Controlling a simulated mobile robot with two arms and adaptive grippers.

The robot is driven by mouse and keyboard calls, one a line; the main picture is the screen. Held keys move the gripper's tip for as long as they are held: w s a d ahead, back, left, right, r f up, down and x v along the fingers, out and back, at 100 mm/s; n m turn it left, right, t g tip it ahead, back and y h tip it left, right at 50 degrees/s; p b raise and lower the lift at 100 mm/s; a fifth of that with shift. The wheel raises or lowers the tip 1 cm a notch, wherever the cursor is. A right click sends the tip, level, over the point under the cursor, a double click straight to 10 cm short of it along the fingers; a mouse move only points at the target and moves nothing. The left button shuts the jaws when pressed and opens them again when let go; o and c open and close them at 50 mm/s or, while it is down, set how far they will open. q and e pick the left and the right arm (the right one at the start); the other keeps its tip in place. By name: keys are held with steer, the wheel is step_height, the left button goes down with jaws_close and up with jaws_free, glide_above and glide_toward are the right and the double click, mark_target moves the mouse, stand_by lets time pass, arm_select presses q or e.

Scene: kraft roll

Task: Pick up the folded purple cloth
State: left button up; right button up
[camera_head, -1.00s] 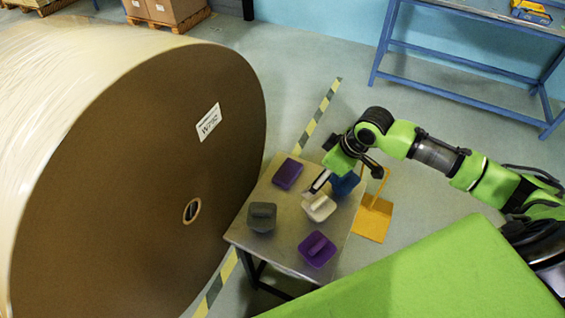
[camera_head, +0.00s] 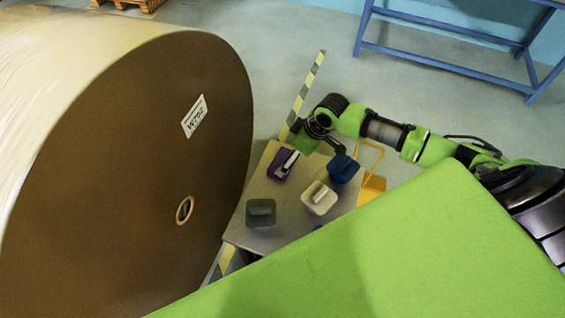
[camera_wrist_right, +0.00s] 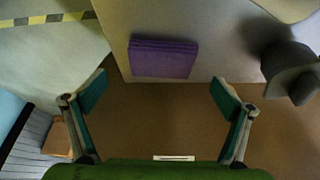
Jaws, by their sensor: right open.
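The folded purple cloth (camera_head: 277,171) lies flat at the far left corner of the small metal table. It also shows in the right wrist view as a layered purple block (camera_wrist_right: 163,58) near the table edge. My right gripper (camera_head: 291,160) is over the cloth in the head view and partly covers it. In the right wrist view the right gripper (camera_wrist_right: 158,95) is open and empty, its fingers wide apart, with the cloth ahead of and between their tips, not touched. My left gripper is not in view.
The metal table (camera_head: 287,222) also bears a blue handled block (camera_head: 343,168), a white one (camera_head: 319,199) and a grey one (camera_head: 261,213). A huge paper roll (camera_head: 120,190) stands close on the left. A yellow stand (camera_head: 372,189) is right of the table.

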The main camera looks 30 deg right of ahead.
steer(key=shift+w+a+f, duration=0.1)
steer(key=shift+a+f, duration=0.25)
steer(key=shift+f, duration=0.4)
steer(key=shift+p+x, duration=0.3)
steer(key=shift+x, duration=0.9)
steer(key=shift+w+a+f, duration=0.15)
steer(key=shift+w+f, duration=0.05)
steer(key=shift+f, duration=0.3)
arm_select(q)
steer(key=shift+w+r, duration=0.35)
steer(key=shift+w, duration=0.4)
arm_select(e)
steer(key=c, duration=1.1)
